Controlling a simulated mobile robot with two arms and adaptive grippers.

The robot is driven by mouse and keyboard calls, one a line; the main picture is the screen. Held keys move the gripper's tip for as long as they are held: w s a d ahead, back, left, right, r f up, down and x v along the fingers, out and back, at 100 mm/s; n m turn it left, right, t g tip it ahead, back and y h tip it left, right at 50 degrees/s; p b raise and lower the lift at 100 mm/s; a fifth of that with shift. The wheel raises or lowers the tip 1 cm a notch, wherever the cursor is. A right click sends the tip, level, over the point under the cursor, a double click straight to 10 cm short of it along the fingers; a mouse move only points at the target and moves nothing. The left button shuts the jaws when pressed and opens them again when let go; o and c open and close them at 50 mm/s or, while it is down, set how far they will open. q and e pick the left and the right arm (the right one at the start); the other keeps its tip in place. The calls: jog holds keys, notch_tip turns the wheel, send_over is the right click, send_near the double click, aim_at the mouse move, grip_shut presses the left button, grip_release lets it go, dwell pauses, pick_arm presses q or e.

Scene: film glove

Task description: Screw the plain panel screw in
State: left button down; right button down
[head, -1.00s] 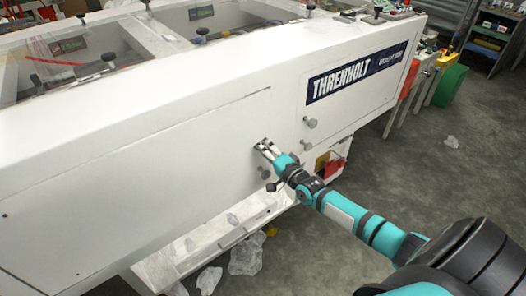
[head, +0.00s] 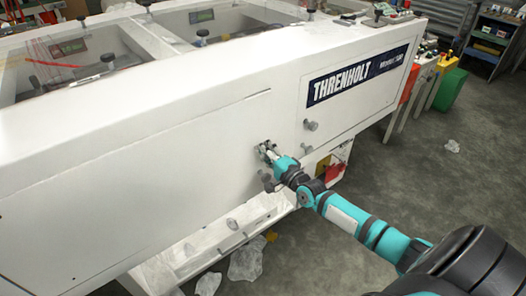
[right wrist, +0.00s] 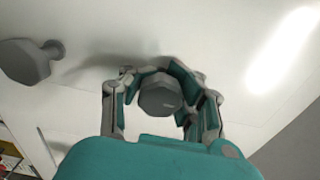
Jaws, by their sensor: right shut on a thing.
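The panel screw (right wrist: 160,97), a plain grey knob-like head, sits between the fingers of my right gripper (right wrist: 163,92) in the right wrist view. The fingers close around it from both sides, close to the white panel. In the head view my right gripper (head: 267,151) is at the white front panel (head: 170,170), and its fingers hide the screw. How deep the screw sits cannot be seen. My left gripper is not in view.
Another grey knob (right wrist: 30,61) stands out from the panel in the right wrist view. In the head view, grey knobs show right of the gripper (head: 311,125) and just below it (head: 267,179). Clear plastic scraps (head: 246,258) lie below the panel. The floor at right is mostly clear.

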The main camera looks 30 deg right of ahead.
jog(key=c, duration=0.9)
grip_release()
jog(key=shift+d, duration=0.1)
jog(key=shift+o, duration=0.2)
